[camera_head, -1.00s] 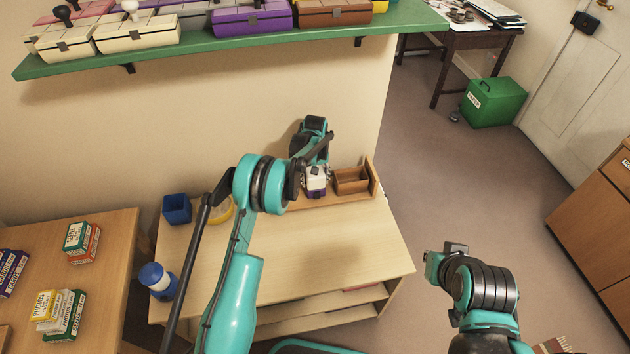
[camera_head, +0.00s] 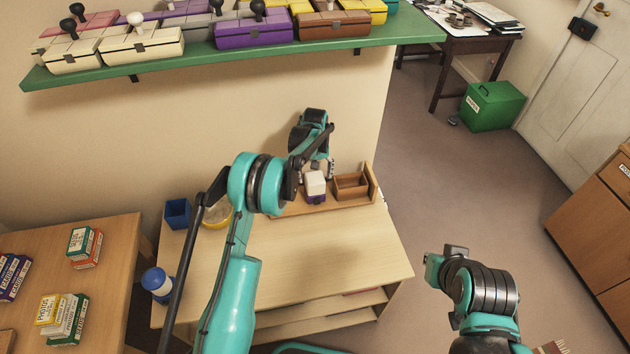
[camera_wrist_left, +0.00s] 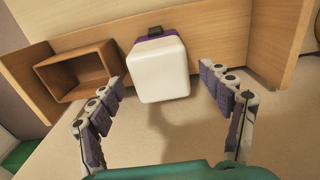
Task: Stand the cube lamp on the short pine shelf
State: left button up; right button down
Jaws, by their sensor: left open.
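The cube lamp has a white cube head (camera_head: 315,182) and a purple base. It appears to stand upright on the short pine shelf (camera_head: 285,208), left of a small wooden box. My left gripper (camera_head: 318,168) is open just behind and above the lamp. In the left wrist view the white cube (camera_wrist_left: 160,70) lies between and beyond the open fingers (camera_wrist_left: 164,88), with a gap on both sides. The purple base and a small black part show at its far edge; its underside is hidden. My right gripper (camera_head: 445,254) is at lower right, its fingers unclear.
The wooden box (camera_head: 351,186) sits close to the lamp, beside the shelf's end panel (camera_head: 373,180). A green wall shelf (camera_head: 240,50) hangs above.

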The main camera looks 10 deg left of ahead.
pick_arm(q)
notch_tip(320, 180, up, 7)
jog(key=shift+f+p, duration=0.1)
jog(key=shift+p, duration=0.65)
jog(key=s+a+r+m+t, duration=0.2)
jog(key=s+r+t, duration=0.1)
jog(key=s+r, duration=1.5)
jog(key=s+a+m+t, duration=0.1)
jog(key=s+t, duration=0.3)
jog(key=s, duration=1.5)
jog(key=shift+f+m, duration=0.4)
jog(key=shift+m, duration=0.4)
